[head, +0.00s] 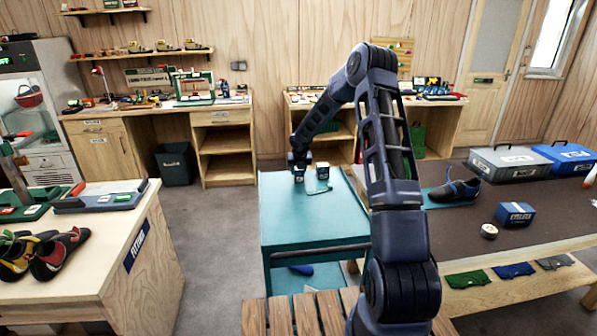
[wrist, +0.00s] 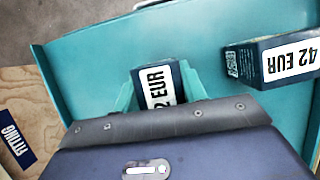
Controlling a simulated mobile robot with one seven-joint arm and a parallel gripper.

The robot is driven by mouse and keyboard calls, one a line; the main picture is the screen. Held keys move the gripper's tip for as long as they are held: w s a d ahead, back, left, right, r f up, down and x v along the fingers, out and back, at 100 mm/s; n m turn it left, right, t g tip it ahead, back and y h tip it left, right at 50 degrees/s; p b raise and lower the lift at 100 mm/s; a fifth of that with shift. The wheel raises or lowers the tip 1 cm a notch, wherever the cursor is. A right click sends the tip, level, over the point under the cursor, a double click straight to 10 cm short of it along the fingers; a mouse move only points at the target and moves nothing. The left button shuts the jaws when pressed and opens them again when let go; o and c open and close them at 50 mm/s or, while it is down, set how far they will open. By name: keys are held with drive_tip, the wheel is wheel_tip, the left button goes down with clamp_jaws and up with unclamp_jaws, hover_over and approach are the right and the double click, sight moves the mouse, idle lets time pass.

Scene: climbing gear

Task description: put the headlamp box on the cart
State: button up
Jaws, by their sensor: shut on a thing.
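My gripper (head: 299,160) is over the far left part of the teal cart (head: 310,222). In the wrist view its teal fingers (wrist: 158,84) are shut on the headlamp box (wrist: 155,90), one on each side. The box is small and dark, with a white price label partly cut off by the gripper; its name cannot be read. In the head view the box (head: 299,174) is at or just above the cart's top; I cannot tell if it touches. The cart's surface (wrist: 95,75) fills much of the wrist view.
A similar dark box with a 42 EUR label (wrist: 280,58) stands on the cart, right of the held box and apart from it. A thin cord-like item (head: 318,191) lies nearby. The cart's front is clear. A brown table (head: 455,225) with gear stands right; a wooden counter (head: 160,240) stands left.

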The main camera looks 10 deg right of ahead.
drive_tip(key=shift+f, duration=0.1)
drive_tip(key=o, duration=1)
